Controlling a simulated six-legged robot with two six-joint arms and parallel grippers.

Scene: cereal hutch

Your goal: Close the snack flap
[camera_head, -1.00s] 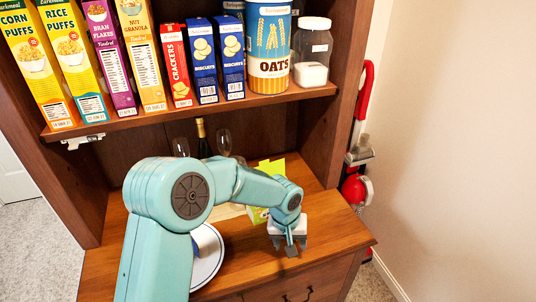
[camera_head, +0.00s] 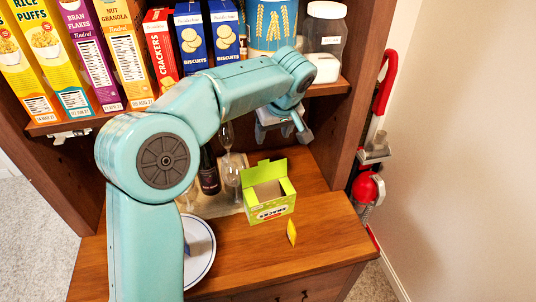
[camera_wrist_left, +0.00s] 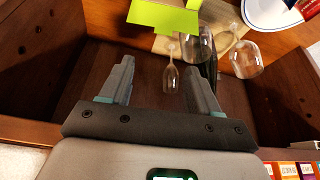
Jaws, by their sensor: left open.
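The green snack box (camera_head: 270,211) stands on the wooden counter. My right gripper is not in view.
Wine glasses (camera_head: 231,172) and a dark bottle (camera_head: 208,172) stand behind the box to the left. A white plate (camera_head: 202,250) lies left of it. The shelf (camera_head: 120,115) above holds cereal boxes.

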